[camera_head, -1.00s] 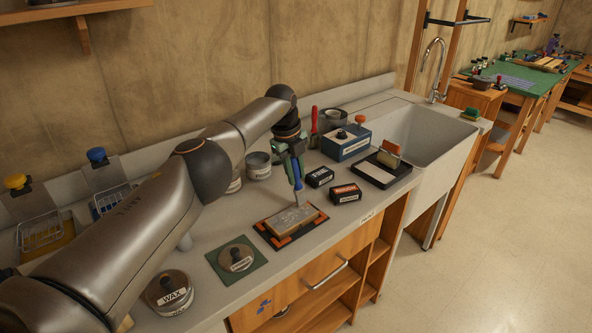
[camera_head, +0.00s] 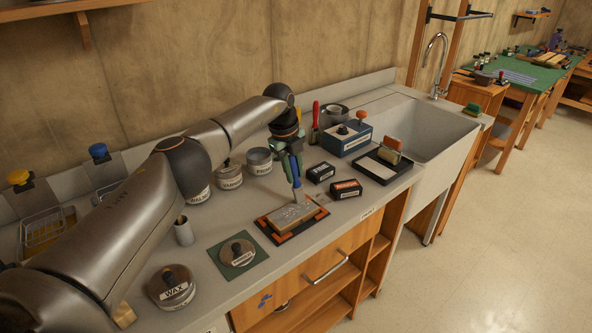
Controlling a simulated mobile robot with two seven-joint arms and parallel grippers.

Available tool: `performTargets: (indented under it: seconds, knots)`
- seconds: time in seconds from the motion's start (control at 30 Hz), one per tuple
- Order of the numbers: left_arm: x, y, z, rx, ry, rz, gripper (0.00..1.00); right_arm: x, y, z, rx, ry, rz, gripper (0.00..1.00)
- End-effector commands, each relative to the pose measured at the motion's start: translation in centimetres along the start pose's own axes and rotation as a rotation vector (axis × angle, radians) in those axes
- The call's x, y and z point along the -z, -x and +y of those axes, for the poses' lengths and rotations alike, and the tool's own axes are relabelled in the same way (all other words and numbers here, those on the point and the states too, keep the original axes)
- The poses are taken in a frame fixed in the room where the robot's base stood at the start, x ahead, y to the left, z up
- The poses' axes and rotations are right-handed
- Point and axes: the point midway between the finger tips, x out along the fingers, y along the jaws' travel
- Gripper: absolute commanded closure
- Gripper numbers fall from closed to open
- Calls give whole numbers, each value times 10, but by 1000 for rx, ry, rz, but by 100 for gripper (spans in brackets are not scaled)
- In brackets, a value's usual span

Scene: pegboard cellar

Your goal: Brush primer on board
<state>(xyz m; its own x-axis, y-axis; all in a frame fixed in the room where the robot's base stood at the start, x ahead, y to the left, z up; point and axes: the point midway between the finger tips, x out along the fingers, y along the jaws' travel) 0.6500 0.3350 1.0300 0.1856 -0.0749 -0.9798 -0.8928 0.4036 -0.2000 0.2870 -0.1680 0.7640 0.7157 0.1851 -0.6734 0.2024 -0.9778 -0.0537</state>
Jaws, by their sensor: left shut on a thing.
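My left gripper (camera_head: 291,160) is shut on a brush with a blue handle (camera_head: 295,176). The brush points down, its pale bristles (camera_head: 298,195) at the far right part of the board; I cannot tell whether they touch it. The board (camera_head: 284,217) is a tan block with whitish marks on top. It lies in a black holder with orange corners (camera_head: 273,231) near the counter's front edge. A lidded round tin (camera_head: 237,250) stands on a green mat (camera_head: 250,264) left of the board; its label is too small to read surely. My right gripper is not in view.
A WAX tin (camera_head: 172,289) stands at the front left. Two small black boxes (camera_head: 346,189) and a black tray with a roller (camera_head: 375,171) lie right of the board. Behind are a blue box (camera_head: 346,139) and several tins (camera_head: 229,174). The sink (camera_head: 428,134) is at the right.

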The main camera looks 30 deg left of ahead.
Motion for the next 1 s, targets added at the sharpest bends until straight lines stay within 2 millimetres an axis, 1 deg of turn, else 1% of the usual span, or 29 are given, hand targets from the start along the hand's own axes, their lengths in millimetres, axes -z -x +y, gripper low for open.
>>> performTargets:
  seconds: [0.1,0.27,0.63,0.73,1.0]
  knots:
    - [0,2,8,-2,0,0,100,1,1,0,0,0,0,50]
    - [1,3,11,-2,0,0,100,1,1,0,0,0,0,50]
    - [2,6,28,-2,0,0,100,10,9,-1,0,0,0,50]
    - [2,4,26,-1,1,0,100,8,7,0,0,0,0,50]
    - [2,0,11,0,1,0,100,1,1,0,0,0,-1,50]
